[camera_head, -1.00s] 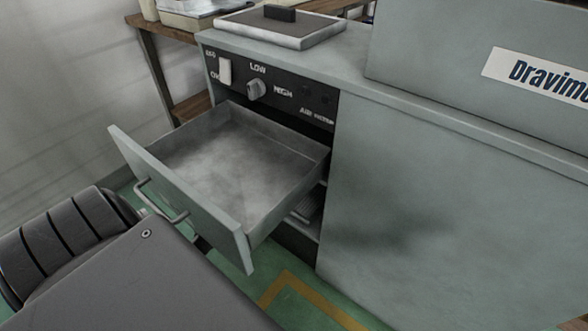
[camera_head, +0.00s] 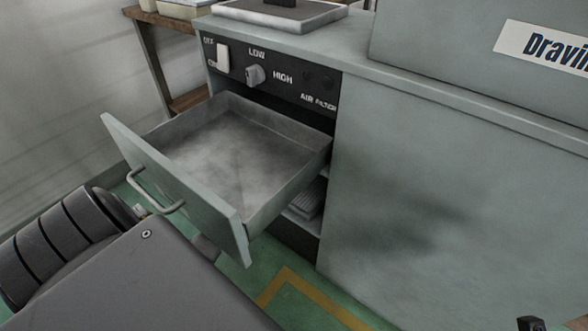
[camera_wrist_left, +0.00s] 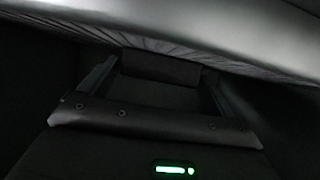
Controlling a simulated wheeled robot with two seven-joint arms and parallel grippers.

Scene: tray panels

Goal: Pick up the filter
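A pale pleated item that looks like the filter (camera_head: 308,199) lies on the shelf below the open drawer, partly hidden by it. In the left wrist view, a pleated surface with a pale edge (camera_wrist_left: 245,68) crosses the top. My left gripper (camera_wrist_left: 160,72) is there, its fingers apart on either side of a dark block. I cannot tell whether they touch the block. In the head view my left arm comes in from the lower left, and its gripper is hidden behind the drawer.
The drawer (camera_head: 180,200) is pulled out of the grey machine (camera_head: 430,190) and looks empty. Its front has a bar handle (camera_head: 157,190). A flat panel with a black handle (camera_head: 278,14) lies on top. Open green floor (camera_head: 262,277) shows below the drawer.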

